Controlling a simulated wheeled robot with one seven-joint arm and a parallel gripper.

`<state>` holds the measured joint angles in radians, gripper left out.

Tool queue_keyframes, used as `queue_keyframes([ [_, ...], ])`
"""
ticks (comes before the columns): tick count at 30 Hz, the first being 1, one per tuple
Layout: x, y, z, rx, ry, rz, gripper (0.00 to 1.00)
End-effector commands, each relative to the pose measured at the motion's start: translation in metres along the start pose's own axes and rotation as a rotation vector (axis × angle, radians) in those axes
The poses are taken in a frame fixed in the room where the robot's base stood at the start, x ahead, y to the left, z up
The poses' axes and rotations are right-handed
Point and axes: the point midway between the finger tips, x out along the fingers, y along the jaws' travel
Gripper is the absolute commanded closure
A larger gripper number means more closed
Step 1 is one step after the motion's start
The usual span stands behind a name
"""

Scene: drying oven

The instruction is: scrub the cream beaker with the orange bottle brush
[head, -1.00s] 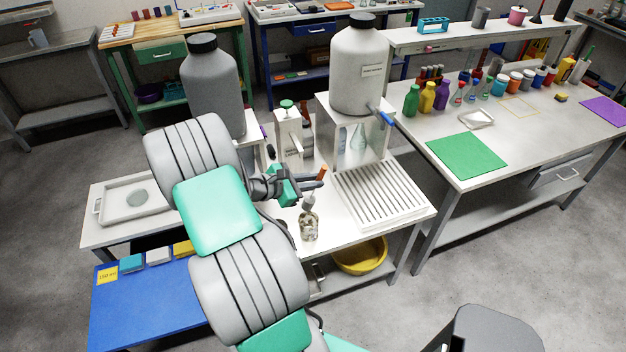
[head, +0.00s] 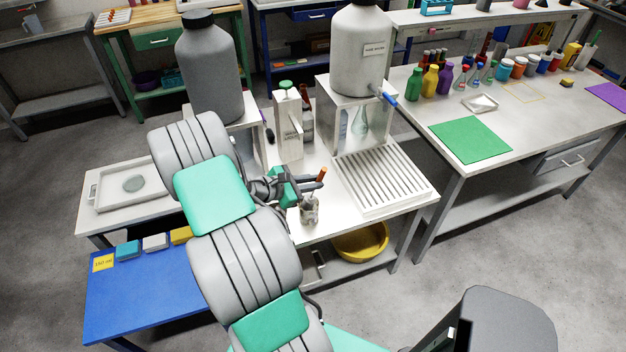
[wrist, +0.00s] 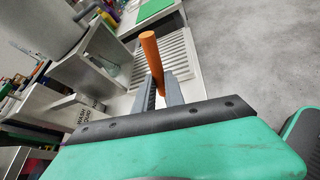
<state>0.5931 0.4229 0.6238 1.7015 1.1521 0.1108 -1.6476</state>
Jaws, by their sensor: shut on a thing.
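My gripper (head: 312,186) is shut on the orange handle of the bottle brush (head: 322,174). In the wrist view the orange handle (wrist: 151,58) stands up between the two grey fingers (wrist: 160,88). The brush points down, slightly tilted. Its lower part goes into the small beaker (head: 310,213), which stands on the white bench just below my gripper. The beaker looks clear with dull cream-brown marks. The bristles are mostly hidden inside it, and I cannot tell whether they touch its wall or bottom. The beaker is hidden in the wrist view.
A ribbed draining rack (head: 383,178) lies right of the beaker. A yellow basin (head: 360,243) sits on the lower shelf.

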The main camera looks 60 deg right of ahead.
Motion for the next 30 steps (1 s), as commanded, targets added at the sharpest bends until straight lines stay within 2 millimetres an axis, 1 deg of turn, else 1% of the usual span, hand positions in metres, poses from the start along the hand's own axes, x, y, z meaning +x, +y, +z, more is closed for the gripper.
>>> queue_keyframes([
  [1,0.003,-0.002,-0.007,-0.001,0.0,0.0,1.0],
  [3,0.006,-0.004,-0.013,-0.001,0.0,-0.001,1.0],
  [12,0.016,-0.011,-0.034,0.0,0.0,0.0,1.0],
  [17,0.018,-0.012,-0.038,0.0,0.0,0.0,1.0],
  [30,0.018,-0.012,-0.037,0.0,0.0,0.0,1.0],
])
